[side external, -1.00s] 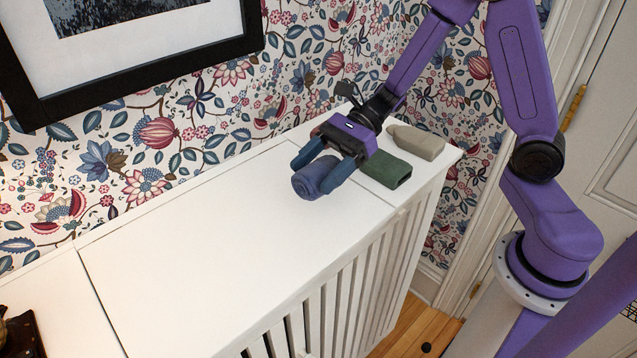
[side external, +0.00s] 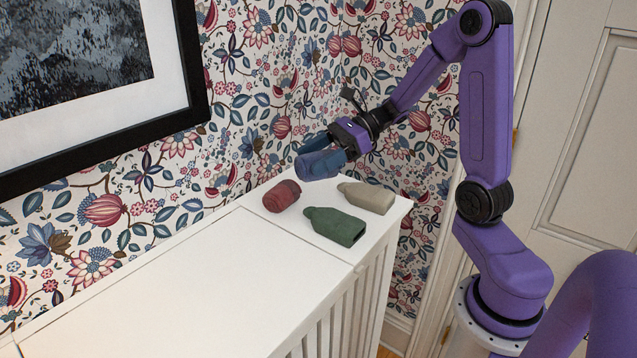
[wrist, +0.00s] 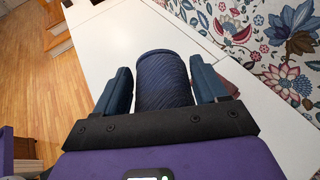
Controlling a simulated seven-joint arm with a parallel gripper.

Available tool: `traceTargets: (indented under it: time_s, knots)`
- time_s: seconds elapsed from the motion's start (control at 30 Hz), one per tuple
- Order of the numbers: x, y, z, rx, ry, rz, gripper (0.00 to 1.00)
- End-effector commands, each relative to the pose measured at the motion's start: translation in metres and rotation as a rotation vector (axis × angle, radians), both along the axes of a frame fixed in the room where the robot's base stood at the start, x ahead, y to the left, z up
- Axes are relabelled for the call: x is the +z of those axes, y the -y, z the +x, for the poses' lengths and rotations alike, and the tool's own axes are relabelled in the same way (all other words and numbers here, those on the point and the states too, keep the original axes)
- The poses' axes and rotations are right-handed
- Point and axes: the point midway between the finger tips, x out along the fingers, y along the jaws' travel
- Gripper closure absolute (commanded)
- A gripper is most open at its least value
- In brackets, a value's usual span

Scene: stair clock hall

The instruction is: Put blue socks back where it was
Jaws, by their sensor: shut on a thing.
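The blue socks (side external: 318,165) are a rolled, ribbed bundle. My gripper (side external: 325,151) is shut on them, with one blue finger on each side, and holds them in the air near the wallpapered wall, above the far end of the white cabinet. In the wrist view, the blue socks (wrist: 163,80) sit between the two fingers of my gripper (wrist: 160,72), with white cabinet top beyond. I cannot tell the exact height above the cabinet.
Red rolled socks (side external: 282,196), a green bundle (side external: 335,225) and a beige bundle (side external: 367,197) lie on the far end of the white cabinet (side external: 165,285). Its nearer top is clear. A black-framed picture (side external: 192,70) hangs on the wall.

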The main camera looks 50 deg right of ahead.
Motion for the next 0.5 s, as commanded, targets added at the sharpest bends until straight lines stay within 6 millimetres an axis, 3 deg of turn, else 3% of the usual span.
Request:
traceTargets:
  time_s: [0.03,0.2,0.33,0.5]
  knots:
    - [0.002,0.019,-0.001,-0.050,0.002,-0.001,0.59]
    - [0.007,0.068,-0.010,-0.179,-0.001,-0.002,0.59]
    - [0.009,0.091,-0.018,-0.246,-0.003,-0.002,0.59]
    - [0.009,0.105,-0.021,-0.284,-0.006,-0.003,0.59]
